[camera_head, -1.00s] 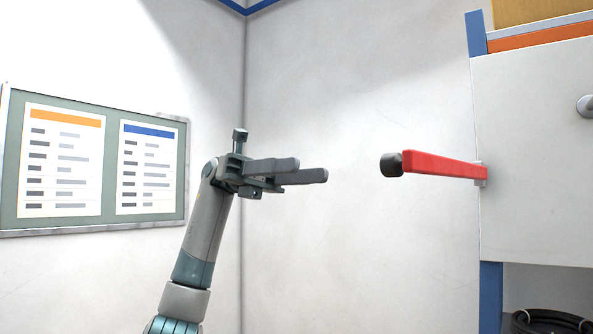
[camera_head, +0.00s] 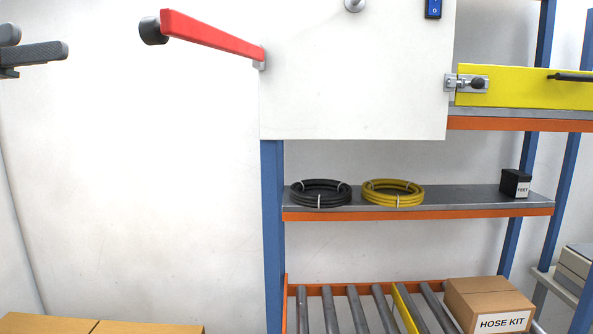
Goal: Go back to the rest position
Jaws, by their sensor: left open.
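My left gripper (camera_head: 62,52) shows only in part at the upper left edge of the head view. Its two dark fingers point right, are apart and hold nothing visible. The rest of my left arm is out of the picture. A red lever (camera_head: 210,35) with a black end knob sticks out to the left from a white panel (camera_head: 350,90). The gripper is to the left of the lever and clear of it. My right gripper is not in view.
A blue-post rack holds a black hose coil (camera_head: 320,193), a yellow hose coil (camera_head: 393,192) and a small black box (camera_head: 515,183). A yellow panel (camera_head: 530,88) is at right. Below are rollers and a hose kit carton (camera_head: 490,300).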

